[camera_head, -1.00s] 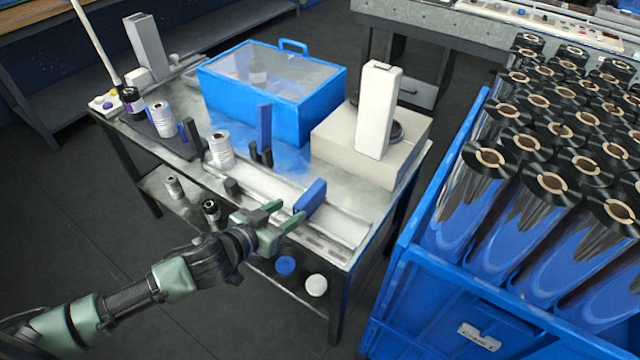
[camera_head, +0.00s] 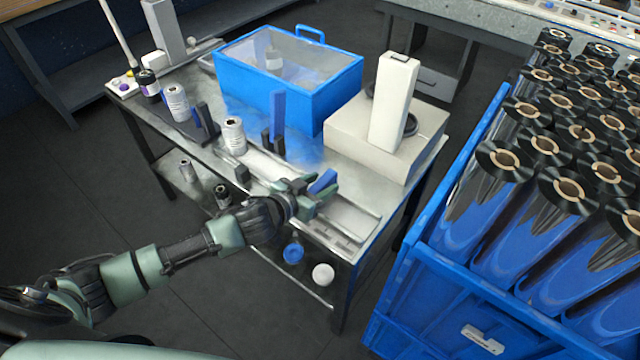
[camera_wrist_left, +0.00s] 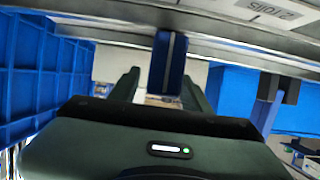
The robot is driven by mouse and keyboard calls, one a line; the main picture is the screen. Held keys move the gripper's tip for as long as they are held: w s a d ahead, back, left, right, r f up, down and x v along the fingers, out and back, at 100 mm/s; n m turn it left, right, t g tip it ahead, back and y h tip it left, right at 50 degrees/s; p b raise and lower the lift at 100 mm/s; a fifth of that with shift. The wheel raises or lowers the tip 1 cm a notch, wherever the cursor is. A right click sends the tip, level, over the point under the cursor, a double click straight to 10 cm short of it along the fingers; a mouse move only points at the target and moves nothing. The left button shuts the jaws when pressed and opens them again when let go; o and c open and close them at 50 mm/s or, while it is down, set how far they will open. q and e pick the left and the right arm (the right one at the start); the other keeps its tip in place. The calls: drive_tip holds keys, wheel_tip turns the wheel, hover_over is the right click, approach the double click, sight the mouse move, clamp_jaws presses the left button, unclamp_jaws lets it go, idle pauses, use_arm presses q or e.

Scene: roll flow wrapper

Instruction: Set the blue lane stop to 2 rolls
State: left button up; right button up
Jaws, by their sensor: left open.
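The blue lane stop (camera_head: 323,182) stands on the lane (camera_head: 350,215) at the right part of the metal table. My left gripper (camera_head: 312,190) is open, with its green fingers at the stop. In the left wrist view the stop (camera_wrist_left: 168,65) stands upright between the two open fingers (camera_wrist_left: 165,90), with a gap visible on each side. A marked strip at the lane's front edge (camera_head: 325,233) is too small to read in the head view; part of a label with "2 ROLLS" (camera_wrist_left: 272,10) shows at the wrist view's top. My right gripper is not in view.
A white roll (camera_head: 233,136) stands at the lane's left part beside dark posts and a blue upright (camera_head: 277,115). A blue lidded box (camera_head: 290,85) and a pale box with a white column (camera_head: 393,100) stand behind. A blue crate of film rolls (camera_head: 440,270) stands at the right.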

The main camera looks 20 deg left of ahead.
use_arm(q)
clamp_jaws()
idle(1.4)
